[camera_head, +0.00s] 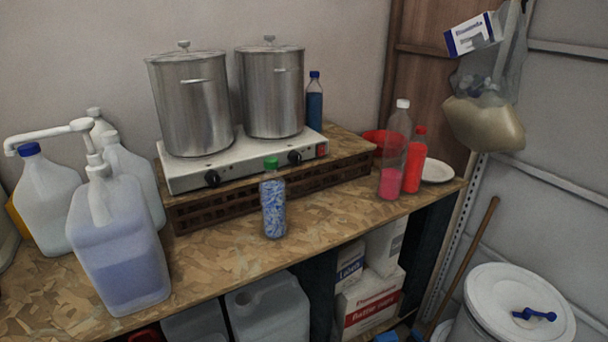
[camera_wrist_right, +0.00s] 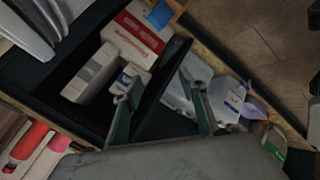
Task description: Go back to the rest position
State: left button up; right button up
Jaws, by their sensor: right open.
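My right gripper (camera_wrist_right: 158,88) shows in the right wrist view, its two fingers spread apart with nothing between them. It is above the lower shelf area, with boxes and pale containers beyond the fingers. How far they are from the fingertips I cannot tell. Neither gripper shows in the head view. There, a clear bottle with a green cap and blue-white contents (camera_head: 273,205) stands upright on the wooden worktop (camera_head: 225,262), in front of a white hotplate (camera_head: 240,160).
Two steel pots (camera_head: 190,105) stand on the hotplate. Pump jugs (camera_head: 120,245) crowd the left, and bottles with pink and red contents (camera_head: 412,165) stand right. A white lidded drum (camera_head: 518,305) is on the floor.

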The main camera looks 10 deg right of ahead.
jog(key=s+a+f+m, duration=0.1)
jog(key=a+m, duration=0.3)
jog(key=a, duration=0.7)
jog(key=s+a+f+m+t, duration=0.1)
jog(key=a+m, duration=0.3)
jog(key=a, duration=0.7)
jog(key=shift+f+m+y, duration=0.3)
jog(key=shift+f, duration=0.1)
